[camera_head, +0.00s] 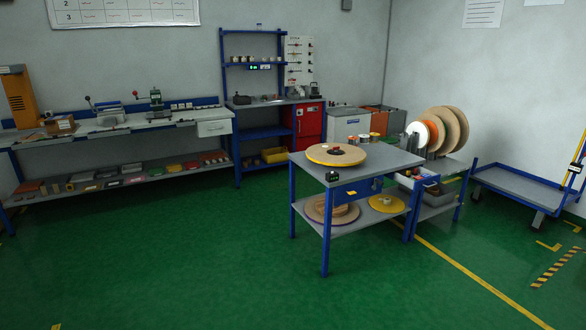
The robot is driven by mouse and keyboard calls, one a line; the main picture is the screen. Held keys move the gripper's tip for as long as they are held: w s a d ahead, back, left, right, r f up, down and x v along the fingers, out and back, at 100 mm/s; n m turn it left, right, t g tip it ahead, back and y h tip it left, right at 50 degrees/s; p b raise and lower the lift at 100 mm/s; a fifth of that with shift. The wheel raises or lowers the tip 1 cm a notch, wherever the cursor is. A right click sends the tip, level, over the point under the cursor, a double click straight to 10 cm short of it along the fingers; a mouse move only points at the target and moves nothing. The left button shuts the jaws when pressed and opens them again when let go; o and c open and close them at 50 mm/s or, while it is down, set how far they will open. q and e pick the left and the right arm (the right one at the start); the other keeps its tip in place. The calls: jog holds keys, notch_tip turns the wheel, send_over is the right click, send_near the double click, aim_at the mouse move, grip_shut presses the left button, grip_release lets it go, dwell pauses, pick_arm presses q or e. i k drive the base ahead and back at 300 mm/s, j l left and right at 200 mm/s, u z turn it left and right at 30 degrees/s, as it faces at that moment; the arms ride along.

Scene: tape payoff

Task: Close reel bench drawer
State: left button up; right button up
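The reel bench (388,161) stands right of centre, with a grey top, blue legs and a lower shelf. A blue drawer front (366,186) with a small yellow patch shows under its top; I cannot tell from here how far it is open. A blue-edged part (431,180) with pale contents juts out at the bench's right side; I cannot tell whether it is a drawer or a bin. Neither of my grippers is in view.
A large reel (336,154) lies on the bench top; more reels lie on its shelf. Large discs (445,130) stand upright behind it. A blue-framed cart (520,183) is at right, a workbench (150,125) at left. The green floor (190,260) in front is clear.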

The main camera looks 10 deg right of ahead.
aim_at(399, 177)
jog(key=i+z, duration=0.15)
jog(key=i, duration=0.3)
jog(key=i+j+z, duration=0.2)
jog(key=i, duration=0.2)
jog(key=i+j+z, duration=0.15)
jog(key=i, duration=0.25)
jog(key=i+j+z, duration=0.2)
jog(key=i+z, duration=0.25)
jog(key=i+j+z, duration=0.3)
jog(key=z, duration=0.2)
jog(key=i+j+z, duration=0.2)
jog(key=j, duration=0.15)
jog(key=i+j+z, duration=0.2)
jog(key=j, duration=0.2)
jog(key=i+u, duration=0.25)
jog(key=u, duration=0.15)
jog(key=i+l+u, duration=0.2)
jog(key=u, duration=0.25)
jog(key=i+l+u, duration=0.1)
jog(key=i+l, duration=0.3)
jog(key=i+l+u, duration=0.1)
jog(key=i+l, duration=0.65)
jog(key=l, duration=0.25)
jog(key=u, duration=0.05)
